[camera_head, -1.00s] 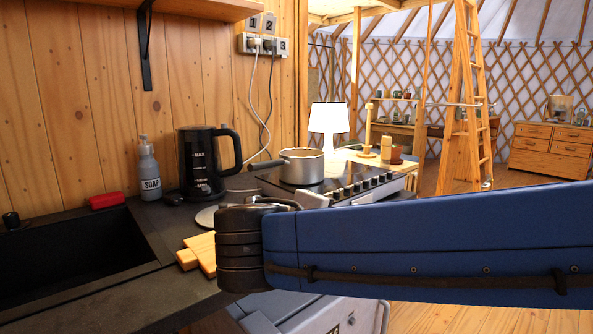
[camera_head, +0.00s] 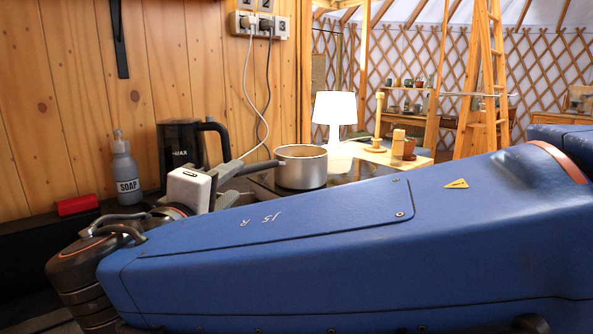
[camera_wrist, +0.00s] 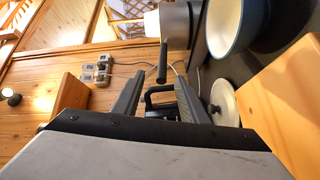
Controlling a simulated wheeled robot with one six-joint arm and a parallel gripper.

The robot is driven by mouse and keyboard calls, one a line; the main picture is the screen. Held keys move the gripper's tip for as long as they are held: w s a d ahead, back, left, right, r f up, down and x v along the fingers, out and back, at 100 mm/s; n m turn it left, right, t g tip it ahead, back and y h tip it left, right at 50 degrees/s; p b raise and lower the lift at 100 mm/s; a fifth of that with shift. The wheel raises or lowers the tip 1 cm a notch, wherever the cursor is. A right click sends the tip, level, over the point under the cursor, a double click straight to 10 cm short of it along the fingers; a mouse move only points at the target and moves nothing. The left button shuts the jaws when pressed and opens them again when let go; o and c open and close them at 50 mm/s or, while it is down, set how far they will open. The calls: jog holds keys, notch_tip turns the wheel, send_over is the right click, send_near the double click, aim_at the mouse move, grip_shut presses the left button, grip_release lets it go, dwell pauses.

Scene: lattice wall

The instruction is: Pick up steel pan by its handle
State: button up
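The steel pan (camera_head: 302,168) sits upright on the stove, its dark handle (camera_head: 256,167) pointing left. In the wrist view the pan (camera_wrist: 178,24) is near the top and its handle (camera_wrist: 163,60) points down toward my gripper. My gripper (camera_head: 229,172) is beside the handle's free end in the head view, its fingers partly hidden. In the wrist view my gripper (camera_wrist: 160,80) is open, with the handle's end showing in the gap between the fingertips. I cannot tell whether the handle is within the fingers or just beyond them.
A black kettle (camera_head: 178,146) stands behind my gripper, near the wooden wall. A soap bottle (camera_head: 125,170) and red sponge (camera_head: 77,205) are left. A white lamp (camera_head: 334,112) stands behind the pan. A blue pot (camera_wrist: 232,28) and pale lid (camera_wrist: 223,100) show in the wrist view.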

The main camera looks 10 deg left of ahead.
aim_at(246, 170)
jog(key=w, duration=0.8)
jog(key=shift+w, duration=0.25)
jog(key=shift+w+f, duration=0.2)
jog(key=shift+w, duration=2.45)
grip_shut()
